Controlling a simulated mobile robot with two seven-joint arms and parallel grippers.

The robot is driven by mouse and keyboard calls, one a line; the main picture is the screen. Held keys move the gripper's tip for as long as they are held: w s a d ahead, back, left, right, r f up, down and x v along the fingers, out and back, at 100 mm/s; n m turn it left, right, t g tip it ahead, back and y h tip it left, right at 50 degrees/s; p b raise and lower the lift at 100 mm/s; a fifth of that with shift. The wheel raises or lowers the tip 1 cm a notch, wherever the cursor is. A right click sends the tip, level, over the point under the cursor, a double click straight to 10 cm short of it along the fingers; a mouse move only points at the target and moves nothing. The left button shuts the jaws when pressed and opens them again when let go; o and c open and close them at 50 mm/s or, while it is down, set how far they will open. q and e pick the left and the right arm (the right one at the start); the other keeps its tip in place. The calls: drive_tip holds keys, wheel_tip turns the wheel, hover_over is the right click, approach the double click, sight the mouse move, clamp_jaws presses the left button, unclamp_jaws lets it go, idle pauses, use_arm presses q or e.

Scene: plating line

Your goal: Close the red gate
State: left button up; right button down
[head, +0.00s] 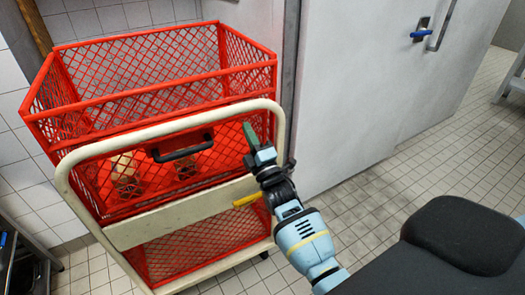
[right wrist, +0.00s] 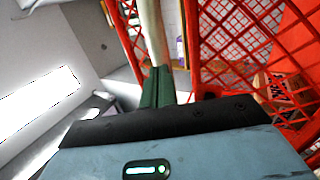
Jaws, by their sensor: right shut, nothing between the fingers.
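The red gate (head: 215,150) is a mesh panel with a black handle (head: 180,149) on the near side of a red mesh cage cart (head: 150,100). The cart's cream push bar (head: 165,127) passes in front of it. I cannot tell for sure whether the gate stands open or shut. My right gripper (head: 249,133) is shut and empty, by the right end of the push bar, right of the black handle. In the right wrist view its green fingers (right wrist: 158,87) are together beside the cream bar (right wrist: 152,35), with red mesh (right wrist: 235,40) to the right. My left gripper is out of view.
Brown items (head: 125,175) lie inside the cage behind the mesh. A yellow lever (head: 247,200) sticks out low on the cart. A large pale door (head: 350,90) with a blue-tipped handle (head: 420,34) stands right of the cart. Tiled floor (head: 450,145) is clear at right.

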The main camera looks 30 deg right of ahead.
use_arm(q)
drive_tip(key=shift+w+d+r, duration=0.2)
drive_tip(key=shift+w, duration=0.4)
use_arm(e)
drive_tip(key=s, duration=0.6)
drive_tip(key=shift+s, duration=0.4)
